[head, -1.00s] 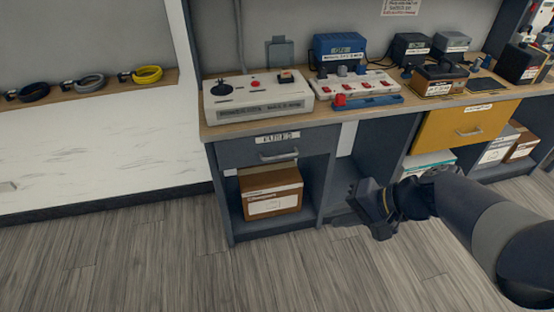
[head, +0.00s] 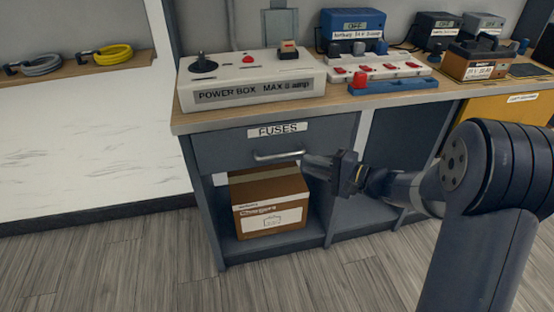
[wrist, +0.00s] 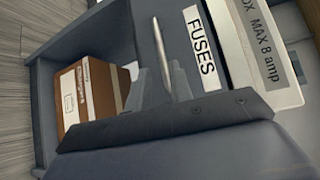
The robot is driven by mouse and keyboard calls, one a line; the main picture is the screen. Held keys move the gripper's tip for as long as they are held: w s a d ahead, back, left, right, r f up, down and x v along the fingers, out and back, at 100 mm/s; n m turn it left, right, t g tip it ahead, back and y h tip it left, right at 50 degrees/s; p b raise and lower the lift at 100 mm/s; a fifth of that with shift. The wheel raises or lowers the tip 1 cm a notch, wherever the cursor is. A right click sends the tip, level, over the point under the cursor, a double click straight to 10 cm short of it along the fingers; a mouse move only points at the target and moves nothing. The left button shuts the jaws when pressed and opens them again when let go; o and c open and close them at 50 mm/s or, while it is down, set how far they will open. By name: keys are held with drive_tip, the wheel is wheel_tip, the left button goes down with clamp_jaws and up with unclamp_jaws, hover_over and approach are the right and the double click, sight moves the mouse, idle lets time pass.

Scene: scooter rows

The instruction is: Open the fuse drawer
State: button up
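The fuse drawer (head: 225,150) is a dark grey front labelled FUSES, under the left end of the workbench. It looks closed, flush with the cabinet. Its pale bar handle (head: 278,155) is in the lower middle of the front. My gripper (head: 307,162) is just right of the handle in the head view. In the wrist view the handle (wrist: 161,45) points down between my two fingers (wrist: 163,82), which stand apart on either side. My gripper looks open; I cannot tell whether it touches the handle.
A cardboard box (head: 268,202) sits in the open shelf below the drawer. A white power box (head: 250,78) stands on the worktop (head: 215,121) above. A blue unit (head: 352,28) and a red-switched strip (head: 385,68) are to its right. The floor in front is clear.

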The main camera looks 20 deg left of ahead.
sight(281, 157)
drive_tip(key=b+x, duration=0.1)
drive_tip(key=x, duration=0.9)
drive_tip(key=shift+a+b, duration=0.25)
drive_tip(key=shift+b, duration=0.1)
drive_tip(key=shift+c, duration=0.5)
clamp_jaws()
